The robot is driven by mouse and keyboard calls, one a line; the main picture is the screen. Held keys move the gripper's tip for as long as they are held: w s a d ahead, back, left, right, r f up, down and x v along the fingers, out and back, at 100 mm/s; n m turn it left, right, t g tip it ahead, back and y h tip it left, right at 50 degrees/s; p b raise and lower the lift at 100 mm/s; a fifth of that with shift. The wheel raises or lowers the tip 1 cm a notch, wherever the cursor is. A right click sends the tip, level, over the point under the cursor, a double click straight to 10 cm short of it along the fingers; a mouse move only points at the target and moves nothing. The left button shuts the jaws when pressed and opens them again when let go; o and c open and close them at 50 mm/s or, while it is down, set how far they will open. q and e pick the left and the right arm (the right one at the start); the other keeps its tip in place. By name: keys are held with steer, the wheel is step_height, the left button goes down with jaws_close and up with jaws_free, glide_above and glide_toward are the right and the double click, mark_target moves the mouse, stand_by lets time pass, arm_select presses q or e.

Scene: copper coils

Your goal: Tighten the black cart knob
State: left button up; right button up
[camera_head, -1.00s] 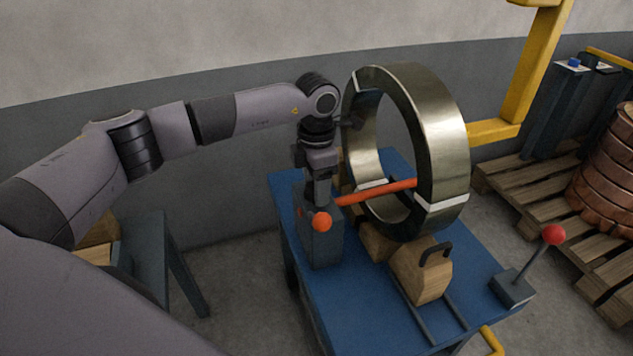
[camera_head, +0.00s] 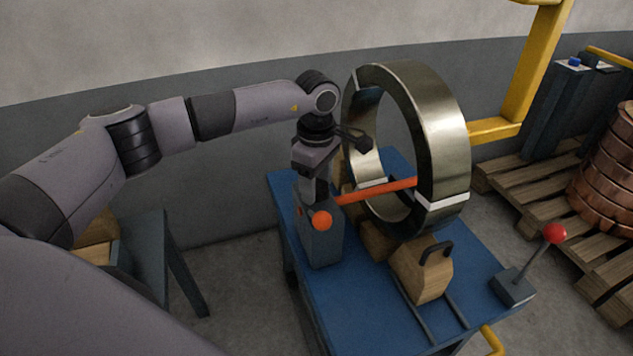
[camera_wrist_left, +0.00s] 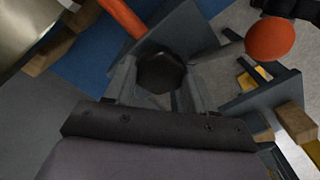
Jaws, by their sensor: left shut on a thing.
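The black knob (camera_wrist_left: 160,73) shows in the left wrist view as a dark faceted piece between my fingers. In the head view I cannot make it out, as my gripper covers it. My left gripper (camera_head: 313,203) comes down from above onto the top of a blue-grey post (camera_head: 322,247) on the cart. In the left wrist view my left gripper (camera_wrist_left: 158,85) is shut on the knob, one finger on each side. The blue cart top (camera_head: 345,315) carries the post. My right gripper is in neither view.
A large metal ring (camera_head: 445,130) stands on wooden blocks (camera_head: 420,272) right of the post. An orange bar (camera_head: 375,191) crosses it, and an orange ball (camera_head: 322,220) sits by my fingers. A red-knobbed lever (camera_head: 553,235) stands at the cart's right.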

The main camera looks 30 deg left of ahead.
mark_target(317, 186)
arm_select(q)
steer(key=shift+m, duration=1.1)
steer(key=o, duration=1)
steer(key=shift+o, duration=0.2)
step_height(317, 186, up, 7)
steer(key=shift+r+p, duration=0.15)
steer(key=shift+p, duration=0.2)
